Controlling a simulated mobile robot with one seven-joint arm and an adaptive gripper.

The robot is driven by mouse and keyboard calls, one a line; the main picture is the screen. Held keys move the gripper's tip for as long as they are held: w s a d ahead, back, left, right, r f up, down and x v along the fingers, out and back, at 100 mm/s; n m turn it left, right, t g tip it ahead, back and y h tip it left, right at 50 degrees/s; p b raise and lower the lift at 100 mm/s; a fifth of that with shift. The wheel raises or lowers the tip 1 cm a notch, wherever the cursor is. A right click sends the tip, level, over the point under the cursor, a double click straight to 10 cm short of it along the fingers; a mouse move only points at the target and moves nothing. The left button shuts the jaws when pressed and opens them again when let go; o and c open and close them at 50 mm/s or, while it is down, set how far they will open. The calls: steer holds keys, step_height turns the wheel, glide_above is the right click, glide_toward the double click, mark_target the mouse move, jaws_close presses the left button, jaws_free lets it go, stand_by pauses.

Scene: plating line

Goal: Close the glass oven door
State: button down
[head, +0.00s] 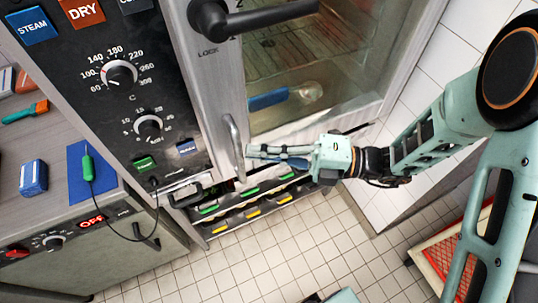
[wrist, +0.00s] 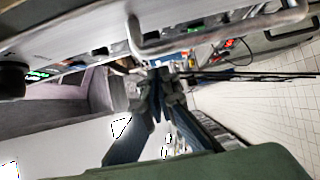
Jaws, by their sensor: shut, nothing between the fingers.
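The glass oven door (head: 320,62) fills the upper middle of the head view, with a metal frame and a rack showing through the glass. I cannot tell whether it is fully shut or ajar. A black lever (head: 265,14) sits near its top, beside the word LOCK. A silver bar handle (head: 235,147) stands low on the door's left frame; a metal bar (wrist: 220,40) also crosses the wrist view. My gripper (head: 250,153) is shut and empty, its tips close to the right of the bar handle. Contact is unclear. The fingertips show in the wrist view (wrist: 160,78).
The oven's control panel (head: 130,90) with dials is left of the door. Shallow trays with green and yellow labels (head: 245,205) sit below. A counter (head: 60,150) with a blue block (head: 34,177) is at left. Tiled floor between is clear.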

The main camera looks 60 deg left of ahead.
steer(key=shift+a, duration=0.1)
steer(key=shift+a+r+m+t+y+p, duration=0.15)
steer(key=shift+a+m+t+y+p, duration=0.25)
steer(key=shift+a, duration=1.05)
steer(key=shift+s+r, duration=0.1)
glide_toward(240, 140)
steer(key=w+d, duration=0.2)
steer(key=d, duration=0.3)
steer(key=shift+w+d, duration=0.25)
steer(key=shift+d, duration=0.1)
